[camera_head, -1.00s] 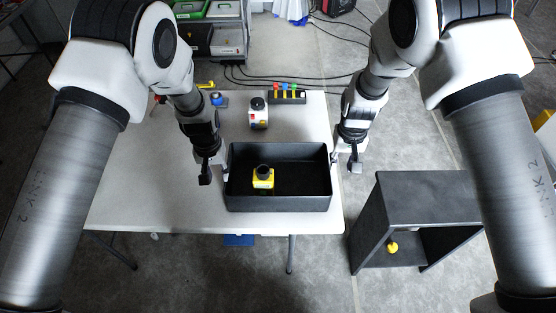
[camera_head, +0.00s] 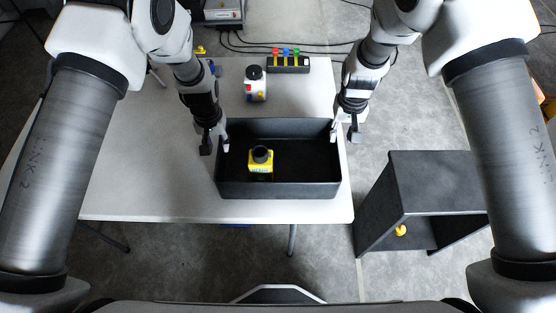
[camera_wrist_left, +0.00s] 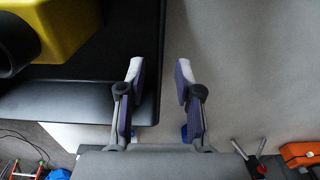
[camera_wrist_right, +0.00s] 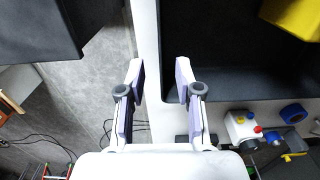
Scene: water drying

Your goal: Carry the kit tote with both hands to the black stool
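The kit tote (camera_head: 279,189) is a black open box near the front right of the white table. The black stool (camera_head: 440,180) stands on the floor right of the table.
A yellow toy (camera_head: 401,230) is inside the stool's open frame. Floor shows between table and stool. The table's left part is clear.

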